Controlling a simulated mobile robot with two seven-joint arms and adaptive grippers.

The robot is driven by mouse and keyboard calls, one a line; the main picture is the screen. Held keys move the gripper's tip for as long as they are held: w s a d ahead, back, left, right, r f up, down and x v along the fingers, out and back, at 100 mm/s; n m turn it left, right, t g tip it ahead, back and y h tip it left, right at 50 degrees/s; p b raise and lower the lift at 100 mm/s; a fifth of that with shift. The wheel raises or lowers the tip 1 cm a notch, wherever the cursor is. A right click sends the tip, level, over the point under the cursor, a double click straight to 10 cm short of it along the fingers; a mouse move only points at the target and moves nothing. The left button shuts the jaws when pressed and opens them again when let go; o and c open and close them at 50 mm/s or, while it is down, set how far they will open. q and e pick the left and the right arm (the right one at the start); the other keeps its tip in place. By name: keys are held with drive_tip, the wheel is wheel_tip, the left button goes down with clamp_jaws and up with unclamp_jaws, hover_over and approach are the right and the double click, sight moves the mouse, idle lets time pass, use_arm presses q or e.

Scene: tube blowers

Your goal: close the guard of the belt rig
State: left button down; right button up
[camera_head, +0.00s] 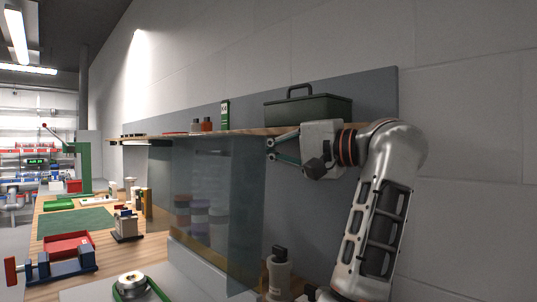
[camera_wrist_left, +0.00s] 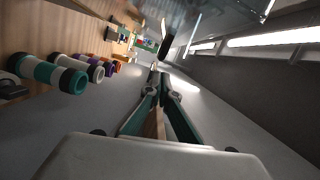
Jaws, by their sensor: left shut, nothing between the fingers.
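A clear, smoky guard panel (camera_head: 205,175) stands upright in the middle of the head view, below the wooden shelf. Its hinge and lower edge are not clear to me. A pale base (camera_head: 205,265) lies under it, and a round metal part with a green rim (camera_head: 130,286) sits in front. My left gripper (camera_head: 270,149) is at shelf height, just right of the panel's upper right edge, with its fingers pointing left. In the left wrist view its fingertips (camera_wrist_left: 159,72) are together and empty. A glossy clear sheet (camera_wrist_left: 215,18) shows beyond them. My right gripper is not in view.
The wooden shelf (camera_head: 160,137) carries a dark green toolbox (camera_head: 308,110) and small bottles close to my left gripper. Coloured rollers show through the panel and in the left wrist view (camera_wrist_left: 50,72). A red tray (camera_head: 68,246) and a blue vise (camera_head: 60,270) stand at the left.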

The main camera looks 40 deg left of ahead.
use_arm(q)
drive_tip(key=a, duration=0.6)
drive_tip(key=shift+s+a+f, duration=0.15)
drive_tip(key=shift+s+f, duration=0.05)
drive_tip(key=shift+s, duration=0.1)
